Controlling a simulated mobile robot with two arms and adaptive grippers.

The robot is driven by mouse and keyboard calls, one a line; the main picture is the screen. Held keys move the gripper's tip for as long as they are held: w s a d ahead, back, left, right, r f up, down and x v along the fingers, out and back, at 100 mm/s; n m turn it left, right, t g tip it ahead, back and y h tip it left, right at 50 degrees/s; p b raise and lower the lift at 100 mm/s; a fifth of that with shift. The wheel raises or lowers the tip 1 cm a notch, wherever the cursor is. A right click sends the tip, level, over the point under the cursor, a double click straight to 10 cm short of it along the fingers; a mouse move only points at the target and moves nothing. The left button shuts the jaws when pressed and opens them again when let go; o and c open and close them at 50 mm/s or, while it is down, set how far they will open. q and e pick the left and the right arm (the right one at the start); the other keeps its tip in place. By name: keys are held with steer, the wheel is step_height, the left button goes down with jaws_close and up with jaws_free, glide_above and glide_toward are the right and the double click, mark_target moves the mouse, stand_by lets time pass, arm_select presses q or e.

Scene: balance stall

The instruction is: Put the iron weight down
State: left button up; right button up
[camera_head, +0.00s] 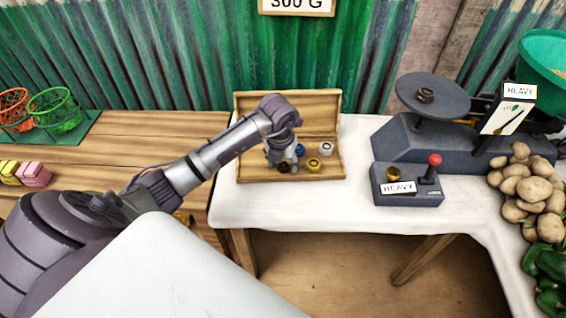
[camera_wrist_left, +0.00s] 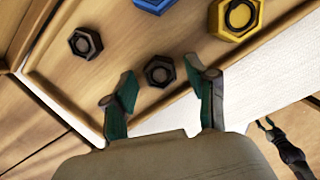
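My left gripper (camera_head: 283,162) is low at the left part of an open wooden box (camera_head: 328,172). In the left wrist view, its fingers (camera_wrist_left: 160,80) are spread. A dark hexagonal iron-looking weight (camera_wrist_left: 159,71) with a hole lies in the box between the fingertips, with small gaps at its sides. A second dark weight (camera_wrist_left: 85,43) lies farther left in the box. Another dark weight (camera_head: 425,95) sits on the scale pan (camera_head: 406,88). What seems to be my right gripper (camera_wrist_left: 266,124) shows small at the lower right; its opening is unclear.
A blue weight (camera_wrist_left: 153,4) and a yellow weight (camera_wrist_left: 235,18) are close to the gripper in the box. A pale weight (camera_head: 325,148) is at its right. White cloth (camera_head: 300,205) is clear in front of the box. A control box with a red-knobbed lever (camera_head: 434,160) stands right.

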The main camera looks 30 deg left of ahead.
arm_select(q)
steer(key=shift+r, duration=0.1)
step_height(320, 180, up, 12)
steer(key=s, duration=0.1)
steer(key=shift+s+d, duration=0.2)
steer(key=shift+s, duration=0.2)
stand_by(0.5)
